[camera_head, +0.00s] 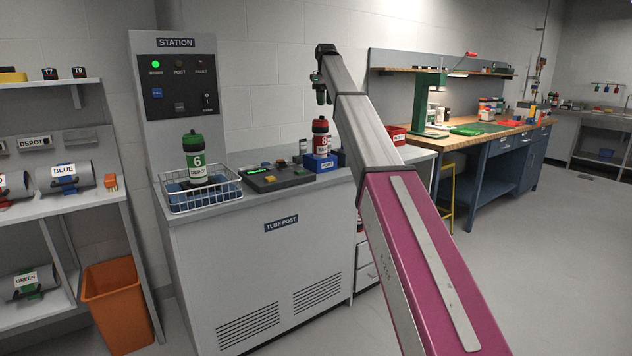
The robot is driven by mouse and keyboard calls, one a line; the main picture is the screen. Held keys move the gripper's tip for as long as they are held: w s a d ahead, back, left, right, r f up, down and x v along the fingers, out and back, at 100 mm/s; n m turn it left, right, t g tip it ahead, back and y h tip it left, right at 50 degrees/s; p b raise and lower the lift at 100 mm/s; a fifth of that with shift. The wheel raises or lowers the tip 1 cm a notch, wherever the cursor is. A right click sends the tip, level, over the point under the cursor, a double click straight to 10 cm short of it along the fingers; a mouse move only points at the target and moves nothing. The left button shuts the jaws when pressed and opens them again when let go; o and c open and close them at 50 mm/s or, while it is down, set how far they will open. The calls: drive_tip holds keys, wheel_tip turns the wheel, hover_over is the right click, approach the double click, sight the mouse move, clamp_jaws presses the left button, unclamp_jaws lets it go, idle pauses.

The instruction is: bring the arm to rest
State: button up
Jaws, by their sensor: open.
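My arm rises from the lower right of the head view and reaches up and away over the station counter. My gripper (320,101) hangs from the arm's far end, small and partly hidden by the arm link. It is open, and I see nothing in it. A red bottle-like carrier marked 8 (320,128) stands upright in a blue holder (321,162) below the gripper, with a visible gap between them. A green carrier marked 6 (194,152) stands in a white wire basket (205,198) at the counter's left.
The station panel (178,84) shows a green light. A control box (277,178) lies between basket and holder. Left are a shelf with tubes (65,177) and an orange bin (117,300). A workbench (505,165) stands at back right. Floor at right is clear.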

drive_tip(key=s+d+f+n, duration=0.35)
drive_tip(key=s+f, duration=0.25)
drive_tip(key=f, duration=0.7)
drive_tip(key=s+d+f+n, duration=0.2)
drive_tip(key=s+f+n, duration=0.3)
drive_tip(key=f, duration=0.8)
drive_tip(key=s+d+f+n, duration=0.35)
drive_tip(key=s+f, duration=0.25)
drive_tip(key=f, duration=0.7)
drive_tip(key=s+d+f+n, duration=0.3)
drive_tip(key=s+f+n, duration=0.5)
drive_tip(key=s+f, duration=0.3)
drive_tip(key=s+d+f+n, duration=0.3)
drive_tip(key=s+f+n, duration=0.4)
drive_tip(key=s+f, duration=0.5)
drive_tip(key=s, duration=0.6)
drive_tip(key=shift+s+n, duration=0.15)
drive_tip(key=shift+n, duration=0.25)
drive_tip(key=shift+d, duration=0.1)
